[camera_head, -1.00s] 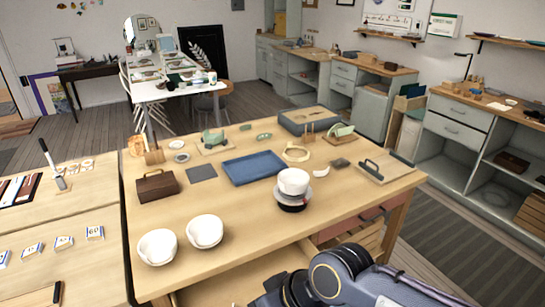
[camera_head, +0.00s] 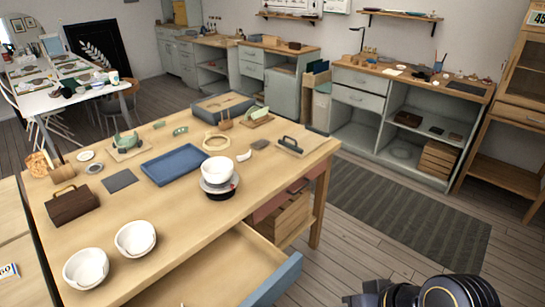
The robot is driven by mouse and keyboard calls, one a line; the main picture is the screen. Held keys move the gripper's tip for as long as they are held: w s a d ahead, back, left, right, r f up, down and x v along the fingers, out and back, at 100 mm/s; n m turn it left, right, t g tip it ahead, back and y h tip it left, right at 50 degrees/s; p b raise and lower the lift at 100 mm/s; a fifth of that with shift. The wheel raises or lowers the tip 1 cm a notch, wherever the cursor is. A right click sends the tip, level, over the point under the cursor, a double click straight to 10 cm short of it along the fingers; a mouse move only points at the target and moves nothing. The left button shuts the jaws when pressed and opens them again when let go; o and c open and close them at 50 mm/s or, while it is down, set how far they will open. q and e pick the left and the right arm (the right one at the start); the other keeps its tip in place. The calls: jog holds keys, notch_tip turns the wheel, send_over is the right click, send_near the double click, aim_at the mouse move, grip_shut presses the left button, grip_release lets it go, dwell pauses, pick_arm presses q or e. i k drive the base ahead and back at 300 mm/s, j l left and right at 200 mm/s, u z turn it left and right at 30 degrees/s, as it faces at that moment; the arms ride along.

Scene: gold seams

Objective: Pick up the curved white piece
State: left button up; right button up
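No gripper is near the piece. A dark jointed part of my arm shows at the bottom right corner, but no fingertips can be seen. My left gripper is out of view.
A blue tray (camera_head: 174,165), a brown case (camera_head: 72,205) and two white bowls (camera_head: 135,238) (camera_head: 86,268) stand on the table. A board with a dark handle (camera_head: 302,146) lies at the right end. A drawer (camera_head: 275,283) is open at the front. Floor is free to the right.

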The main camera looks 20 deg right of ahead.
aim_at(244, 157)
jog(key=z, duration=0.3)
jog(key=i+l+u, duration=0.1)
jog(key=u, duration=4.25)
jog(key=k+u, duration=0.15)
jog(key=k, duration=0.75)
jog(key=k+u, duration=0.15)
jog(key=k, duration=0.8)
jog(key=k+l+u, duration=0.1)
jog(key=k+u, duration=0.3)
jog(key=k, duration=0.3)
jog(key=k+j+u, duration=0.15)
jog(key=k+u, duration=0.3)
jog(key=k, duration=0.25)
jog(key=z, duration=0.4)
jog(key=k+z, duration=0.1)
jog(key=z, duration=0.35)
jog(key=l+z, duration=0.1)
jog(key=z, duration=0.7)
jog(key=k+l, duration=0.05)
jog(key=l, duration=0.05)
